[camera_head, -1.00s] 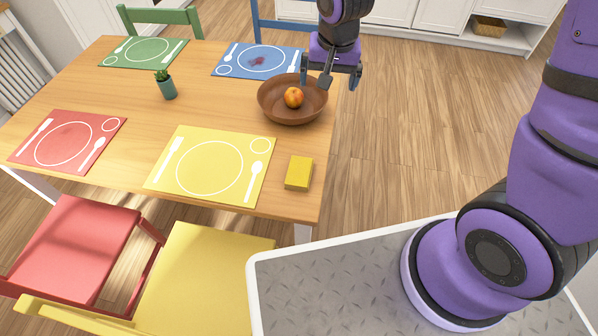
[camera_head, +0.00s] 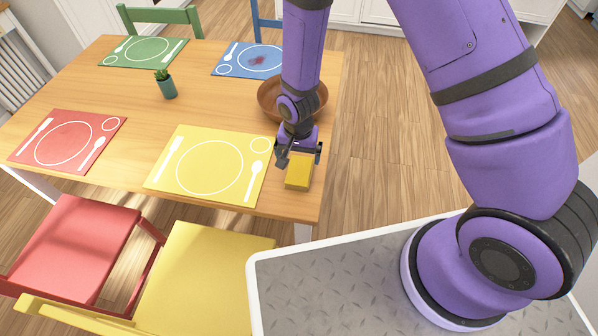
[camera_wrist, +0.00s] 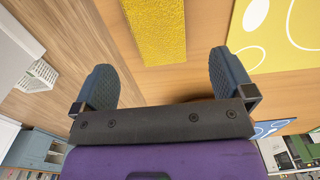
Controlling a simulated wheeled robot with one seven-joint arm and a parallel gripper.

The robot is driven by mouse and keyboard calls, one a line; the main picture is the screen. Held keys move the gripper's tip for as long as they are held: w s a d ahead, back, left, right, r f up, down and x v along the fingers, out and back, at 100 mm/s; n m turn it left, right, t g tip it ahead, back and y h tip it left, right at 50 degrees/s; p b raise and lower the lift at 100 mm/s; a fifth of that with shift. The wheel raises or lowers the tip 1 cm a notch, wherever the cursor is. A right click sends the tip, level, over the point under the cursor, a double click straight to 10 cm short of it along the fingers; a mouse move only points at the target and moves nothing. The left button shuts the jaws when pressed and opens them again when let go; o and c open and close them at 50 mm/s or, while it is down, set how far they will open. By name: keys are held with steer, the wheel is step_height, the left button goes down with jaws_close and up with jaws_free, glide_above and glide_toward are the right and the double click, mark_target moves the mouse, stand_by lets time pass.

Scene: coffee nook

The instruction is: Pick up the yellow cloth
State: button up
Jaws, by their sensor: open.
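The yellow cloth (camera_head: 298,175) is a small, thick block-like piece lying on the wooden table near its right front corner, just right of the yellow placemat. In the wrist view the yellow cloth (camera_wrist: 157,28) shows its rough surface ahead of the fingers, between their lines. My gripper (camera_head: 299,157) is above the far end of the cloth, with a finger to either side. In the wrist view my gripper (camera_wrist: 165,85) is open, with nothing between the fingers. I cannot tell its exact height over the cloth.
The yellow placemat (camera_head: 185,183) lies just left of the cloth. A brown bowl (camera_head: 267,98) stands behind my gripper, partly hidden by my arm. A potted plant (camera_head: 168,88) stands farther left. The blue placemat (camera_head: 228,69) bears a dark red stain. Open floor lies right of the table.

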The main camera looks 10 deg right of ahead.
mark_target(299, 172)
steer(key=shift+s+f, duration=0.1)
steer(key=shift+f, duration=3.95)
steer(key=c, duration=1)
steer(key=shift+r, duration=0.1)
step_height(299, 172, up, 10)
